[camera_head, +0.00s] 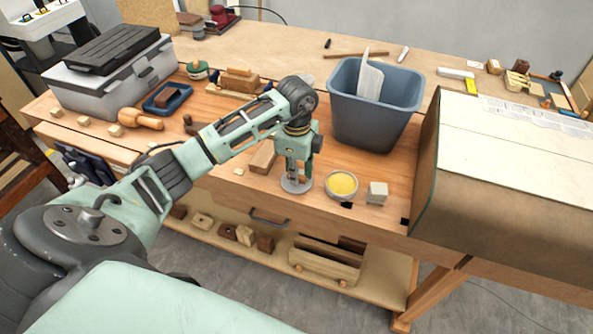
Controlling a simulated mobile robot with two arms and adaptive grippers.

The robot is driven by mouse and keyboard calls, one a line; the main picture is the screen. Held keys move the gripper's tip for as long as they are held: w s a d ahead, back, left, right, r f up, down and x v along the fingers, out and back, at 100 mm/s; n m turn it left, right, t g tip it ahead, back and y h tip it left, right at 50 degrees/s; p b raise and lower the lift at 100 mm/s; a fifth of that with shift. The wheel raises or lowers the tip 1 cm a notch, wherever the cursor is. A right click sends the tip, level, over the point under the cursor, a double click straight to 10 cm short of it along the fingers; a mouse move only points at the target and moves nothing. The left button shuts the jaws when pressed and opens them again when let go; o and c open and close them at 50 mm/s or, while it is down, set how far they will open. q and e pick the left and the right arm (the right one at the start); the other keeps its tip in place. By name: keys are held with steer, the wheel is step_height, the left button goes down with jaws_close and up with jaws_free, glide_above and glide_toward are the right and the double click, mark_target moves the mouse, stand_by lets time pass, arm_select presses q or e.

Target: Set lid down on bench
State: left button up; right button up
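The lid (297,187) is a small, pale grey disc at the front of the wooden bench (228,189). My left gripper (298,176) points straight down over it, and its fingers appear shut on the middle of the lid, hiding that part. The lid looks level and at or just above the bench top; I cannot tell if it touches. An open round container (341,185) with yellow contents stands just right of the lid, apart from it. My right gripper is not in view.
A small pale block (377,193) stands right of the container. A blue-grey bin (374,110) is behind it. A large brown-sided box (500,195) fills the right. A grey toolbox (112,80) and a wooden mallet (139,119) are at the left.

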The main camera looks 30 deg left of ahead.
arm_select(q)
steer(key=shift+o, duration=1.2)
steer(key=shift+r, duration=0.1)
steer(key=shift+r, duration=0.25)
step_height(320, 180, up, 12)
steer(key=b, duration=0.2)
steer(key=shift+f, duration=0.15)
